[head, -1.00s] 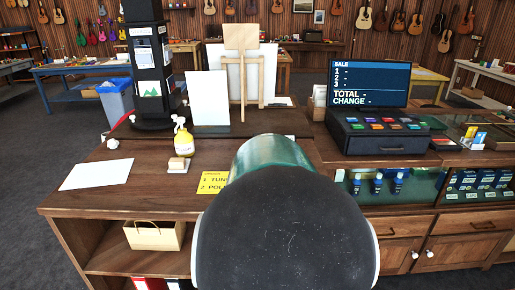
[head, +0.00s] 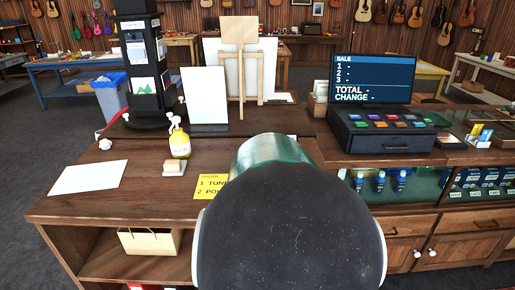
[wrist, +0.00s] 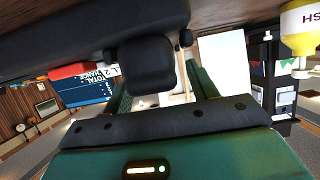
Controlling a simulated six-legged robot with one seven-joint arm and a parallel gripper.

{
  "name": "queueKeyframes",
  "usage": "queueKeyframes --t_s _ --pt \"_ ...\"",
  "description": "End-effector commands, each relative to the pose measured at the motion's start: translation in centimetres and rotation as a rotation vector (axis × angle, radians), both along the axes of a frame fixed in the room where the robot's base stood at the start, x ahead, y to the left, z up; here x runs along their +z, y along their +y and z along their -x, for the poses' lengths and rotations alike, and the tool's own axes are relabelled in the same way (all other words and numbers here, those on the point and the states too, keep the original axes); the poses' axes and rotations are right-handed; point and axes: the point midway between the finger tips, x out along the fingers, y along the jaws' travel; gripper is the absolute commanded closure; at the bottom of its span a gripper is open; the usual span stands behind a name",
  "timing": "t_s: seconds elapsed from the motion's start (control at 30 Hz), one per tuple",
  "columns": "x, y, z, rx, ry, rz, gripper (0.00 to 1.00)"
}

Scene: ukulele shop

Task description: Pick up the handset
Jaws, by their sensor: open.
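In the wrist view, which is tilted and nearly upside down, a dark object that looks like the handset (wrist: 150,66) fills the upper middle. It has a long bar and a blocky end that sticks out toward my gripper. My gripper (wrist: 162,78) is open, with its green fingers on either side of the blocky end. I cannot tell whether they touch it. In the head view, my own arm hides the gripper, and no handset shows there.
A cash register (head: 382,130) stands right. A small easel (head: 240,60) and black tower (head: 146,85) stand behind.

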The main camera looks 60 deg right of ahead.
Motion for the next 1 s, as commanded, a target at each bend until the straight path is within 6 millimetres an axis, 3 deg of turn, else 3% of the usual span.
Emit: queueKeyframes --t_s 0.3,0.6,1.0 --pt "-0.05 0.2 0.21 -0.001 0.0 0.001 0.42" --pt "-0.02 0.21 0.19 -0.001 -0.001 0.002 0.94" --pt "0.45 -0.11 0.0 0.0 -0.001 0.003 0.94"
